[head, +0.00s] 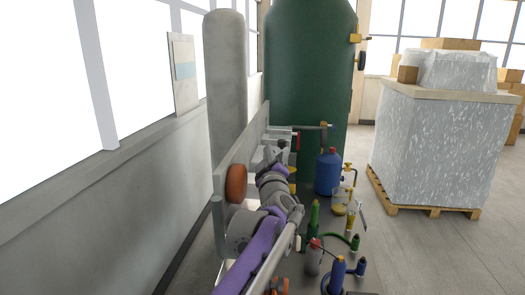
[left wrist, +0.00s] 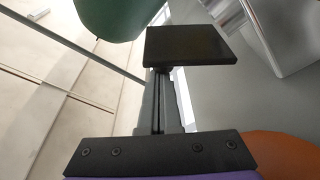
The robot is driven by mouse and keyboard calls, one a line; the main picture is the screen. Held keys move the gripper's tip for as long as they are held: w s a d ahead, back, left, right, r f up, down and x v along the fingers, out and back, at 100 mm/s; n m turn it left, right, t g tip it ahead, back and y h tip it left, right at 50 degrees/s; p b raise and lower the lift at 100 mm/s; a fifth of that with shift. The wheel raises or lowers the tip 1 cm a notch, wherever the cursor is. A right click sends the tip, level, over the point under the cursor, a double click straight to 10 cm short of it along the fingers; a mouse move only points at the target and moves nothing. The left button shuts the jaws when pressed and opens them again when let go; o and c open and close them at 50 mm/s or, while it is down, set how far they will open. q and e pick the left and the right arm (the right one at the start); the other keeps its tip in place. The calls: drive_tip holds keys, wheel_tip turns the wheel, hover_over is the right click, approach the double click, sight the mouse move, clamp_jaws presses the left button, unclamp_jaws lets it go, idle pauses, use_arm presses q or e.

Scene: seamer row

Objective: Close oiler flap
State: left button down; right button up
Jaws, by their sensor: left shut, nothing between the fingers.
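My left gripper (head: 270,155) reaches forward along the grey machine plate (head: 222,178), its fingers near a small metal assembly (head: 281,137) at the plate's far end. In the left wrist view its dark fingers (left wrist: 165,95) are shut with nothing between them. A black rectangular piece (left wrist: 190,46) shows at the fingertips; I cannot tell whether it is part of the gripper. I cannot pick out the oiler flap for certain, as my gripper and arm cover part of the assembly. My right gripper is not in view.
An orange-brown round part (head: 236,183) sits on the plate beside my arm. A green tank (head: 305,60) and grey column (head: 225,80) stand behind. A blue bottle (head: 328,173) and several cans and oilers crowd the right. Open floor lies before the wrapped pallet (head: 440,145).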

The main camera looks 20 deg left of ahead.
use_arm(q)
drive_tip(key=shift+w+d+f, duration=0.15)
drive_tip(key=shift+d+f, duration=0.05)
drive_tip(key=shift+d, duration=0.25)
drive_tip(key=shift+w+d+f, duration=0.1)
drive_tip(key=shift+d+f, duration=0.05)
drive_tip(key=shift+d, duration=0.25)
drive_tip(key=shift+w+d+f, duration=0.15)
drive_tip(key=shift+d+f, duration=0.4)
drive_tip(key=shift+d, duration=0.2)
